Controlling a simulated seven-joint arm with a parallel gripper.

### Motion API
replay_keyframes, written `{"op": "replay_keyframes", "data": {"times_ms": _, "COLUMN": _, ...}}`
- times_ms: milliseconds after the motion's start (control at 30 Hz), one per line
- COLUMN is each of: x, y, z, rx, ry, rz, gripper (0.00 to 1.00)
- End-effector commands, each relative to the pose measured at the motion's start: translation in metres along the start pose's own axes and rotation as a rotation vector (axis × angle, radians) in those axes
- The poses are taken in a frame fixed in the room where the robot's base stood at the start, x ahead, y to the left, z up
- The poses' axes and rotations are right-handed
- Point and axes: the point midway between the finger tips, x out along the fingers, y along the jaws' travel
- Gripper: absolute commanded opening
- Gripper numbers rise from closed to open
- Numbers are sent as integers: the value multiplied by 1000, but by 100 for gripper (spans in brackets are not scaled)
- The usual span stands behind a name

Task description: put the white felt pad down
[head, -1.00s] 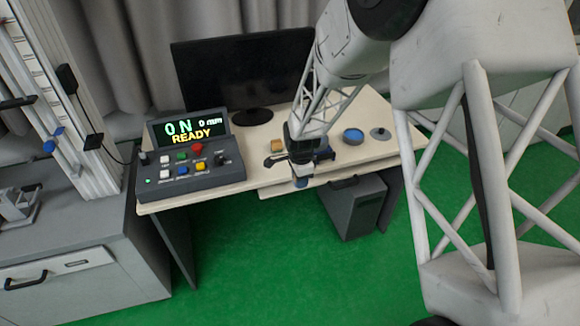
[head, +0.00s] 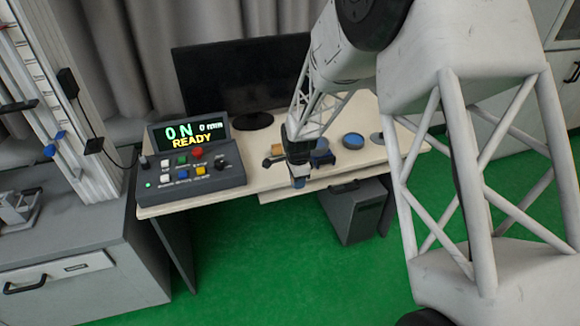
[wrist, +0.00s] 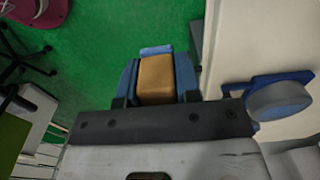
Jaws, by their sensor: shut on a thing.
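My gripper (head: 298,168) is at the front edge of the desk, in the middle of the head view, pointing down. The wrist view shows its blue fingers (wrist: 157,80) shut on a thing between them. There I see a tan block face with a pale bluish-white strip (wrist: 157,50) at its far end. I take the pale part for the white felt pad, but its outline is mostly hidden by the fingers. In the head view the held thing is too small to make out. I see no contact with the desk.
The cream desk (head: 232,199) carries a control box (head: 190,172) reading READY, a black monitor (head: 240,75), a small tan block (head: 277,150) and a blue disc (head: 353,141). A grey computer case (head: 352,208) stands below. Green floor (head: 260,260) is open in front.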

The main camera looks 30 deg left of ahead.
Motion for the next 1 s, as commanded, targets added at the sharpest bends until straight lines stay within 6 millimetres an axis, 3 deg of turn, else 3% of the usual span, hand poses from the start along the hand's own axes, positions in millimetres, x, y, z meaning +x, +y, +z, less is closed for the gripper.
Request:
{"op": "replay_keyframes", "data": {"times_ms": 700, "x": 10, "y": -96, "z": -11, "rx": 0, "ry": 0, "rz": 0, "gripper": 5}}
{"op": "replay_keyframes", "data": {"times_ms": 1000, "x": 12, "y": -121, "z": -14, "rx": 0, "ry": 0, "rz": 1, "gripper": 5}}
